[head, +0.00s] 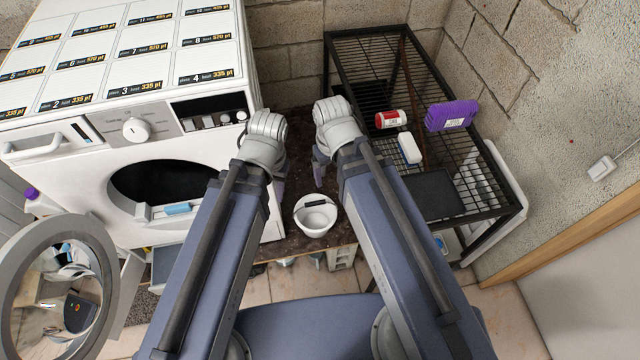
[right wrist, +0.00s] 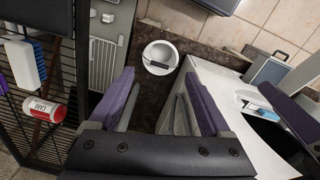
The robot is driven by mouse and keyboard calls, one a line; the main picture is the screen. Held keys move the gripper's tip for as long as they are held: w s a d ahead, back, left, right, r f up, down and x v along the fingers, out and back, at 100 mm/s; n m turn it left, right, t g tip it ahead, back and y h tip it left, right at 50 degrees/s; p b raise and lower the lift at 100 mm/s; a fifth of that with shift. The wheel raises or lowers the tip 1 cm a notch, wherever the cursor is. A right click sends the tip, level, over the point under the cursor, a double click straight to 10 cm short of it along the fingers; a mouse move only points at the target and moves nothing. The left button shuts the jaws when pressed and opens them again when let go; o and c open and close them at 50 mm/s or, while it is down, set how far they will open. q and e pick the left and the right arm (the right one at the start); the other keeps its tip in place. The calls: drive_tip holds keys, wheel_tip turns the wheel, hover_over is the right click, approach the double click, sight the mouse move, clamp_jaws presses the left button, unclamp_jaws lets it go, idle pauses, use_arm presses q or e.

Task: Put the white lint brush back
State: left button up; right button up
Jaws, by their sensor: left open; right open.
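A white block-shaped piece with a blue side (head: 409,148), which may be the white lint brush, lies on the black wire rack (head: 462,172). It also shows at the left of the right wrist view (right wrist: 24,64). My right gripper (head: 320,172) is open and empty, left of the rack and apart from this piece. In the right wrist view its purple fingers (right wrist: 162,105) stand apart with nothing between them. My left gripper (head: 279,183) is open and seems empty, in front of the washing machine; its fingers are partly hidden.
A red-and-white can (head: 391,119) and a purple fringed piece (head: 452,115) are on the rack, near a dark tray (head: 434,194). A white bucket (head: 316,221) stands below my grippers. The washing machine (head: 190,140) has its door (head: 108,252) open at left. A wall closes the right.

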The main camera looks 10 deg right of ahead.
drive_tip(key=shift+g+h, duration=0.3)
drive_tip(key=shift+h, duration=0.2)
drive_tip(key=s+a, duration=0.1)
drive_tip(key=a, duration=0.1)
drive_tip(key=s+a, duration=0.1)
drive_tip(key=s, duration=0.1)
drive_tip(key=shift+s+a, duration=0.2)
drive_tip(key=shift+a, duration=0.15)
